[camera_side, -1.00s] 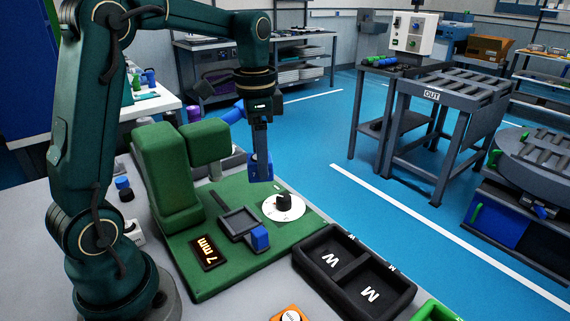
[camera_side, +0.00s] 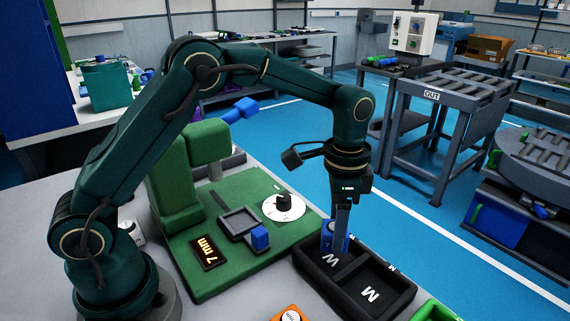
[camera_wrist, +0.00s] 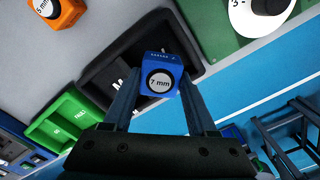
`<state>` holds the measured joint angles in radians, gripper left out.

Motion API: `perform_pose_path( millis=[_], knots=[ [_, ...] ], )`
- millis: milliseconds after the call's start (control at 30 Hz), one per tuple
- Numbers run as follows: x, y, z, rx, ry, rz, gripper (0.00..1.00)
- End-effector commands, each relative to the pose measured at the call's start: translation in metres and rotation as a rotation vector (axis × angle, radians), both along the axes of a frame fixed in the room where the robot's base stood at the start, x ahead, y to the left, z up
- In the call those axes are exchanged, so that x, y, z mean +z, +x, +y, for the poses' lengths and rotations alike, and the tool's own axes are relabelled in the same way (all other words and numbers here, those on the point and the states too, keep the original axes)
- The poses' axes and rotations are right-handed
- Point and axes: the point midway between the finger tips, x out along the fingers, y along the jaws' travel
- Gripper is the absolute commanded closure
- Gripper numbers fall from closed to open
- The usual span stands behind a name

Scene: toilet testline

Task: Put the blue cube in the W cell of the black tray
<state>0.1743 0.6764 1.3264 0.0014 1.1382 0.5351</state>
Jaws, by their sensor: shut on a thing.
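The blue cube (camera_wrist: 159,75) is between the fingers of my gripper (camera_wrist: 158,88) in the wrist view, with a "7 mm" label facing the camera. In the side view my gripper (camera_side: 340,222) is shut on the blue cube (camera_side: 328,236) at the W cell of the black tray (camera_side: 318,280). The cube is over or partly inside the W cell; I cannot tell if it touches the floor. The W mark shows just in front of it. The M cell (camera_side: 371,293) is empty. In the wrist view the tray (camera_wrist: 112,84) is partly hidden behind the cube and fingers.
A green test machine (camera_side: 235,250) with a "7 mm" display, a white dial (camera_side: 284,208) and a blue block (camera_side: 260,238) stands left of the tray. A green bin (camera_side: 436,311) is right of it. An orange block (camera_side: 290,314) lies in front.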

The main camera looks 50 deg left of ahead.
Motion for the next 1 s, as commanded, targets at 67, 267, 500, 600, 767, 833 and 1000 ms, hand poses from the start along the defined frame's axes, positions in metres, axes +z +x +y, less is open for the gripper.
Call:
perform_pose_path(
  millis=[67,267,500,600,767,833,1000],
  knots=[
    [-0.008,0.000,-0.001,0.001,0.000,0.004,1.00],
    [-0.035,-0.001,0.000,0.001,0.000,0.004,1.00],
    [-0.040,0.000,0.000,0.001,-0.001,0.001,1.00],
    [-0.040,0.000,0.000,0.000,-0.001,0.001,1.00],
    [-0.043,0.000,0.000,0.000,0.000,0.000,0.30],
    [-0.043,0.000,0.000,0.000,0.000,0.000,0.30],
    [-0.043,0.000,0.000,0.000,0.000,0.000,0.30]
  ],
)
